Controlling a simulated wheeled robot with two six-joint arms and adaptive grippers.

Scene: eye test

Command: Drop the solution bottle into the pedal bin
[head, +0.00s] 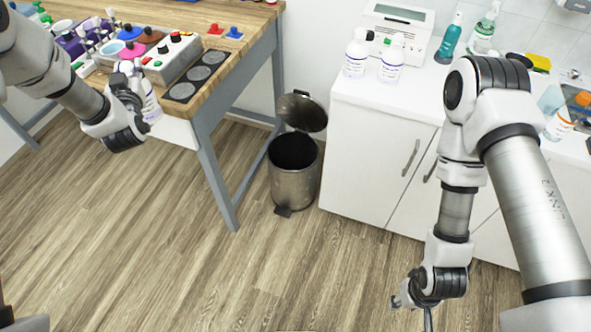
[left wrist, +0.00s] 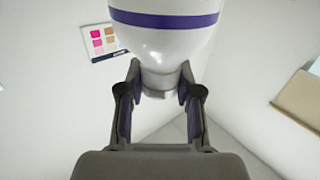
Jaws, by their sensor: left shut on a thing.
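The solution bottle (head: 151,100), white with a purple-banded label, is held up at the left, in front of the wooden table's edge. My left gripper (head: 132,93) is shut on it; in the left wrist view both fingers (left wrist: 158,92) close around its narrow grey-white neck end, with the white body (left wrist: 165,42) beyond. The metal pedal bin (head: 293,186) stands on the floor, right of and lower than the bottle. Its lid (head: 303,112) is up and its dark opening shows. My right gripper (head: 424,304) is low at the bottom right; its finger state is unclear.
The wooden table (head: 222,62) with a control box and colored pieces stands left of the bin. A white cabinet (head: 372,150) stands right of it, with two similar white bottles (head: 355,55) (head: 391,62) on top. The floor before the bin is clear.

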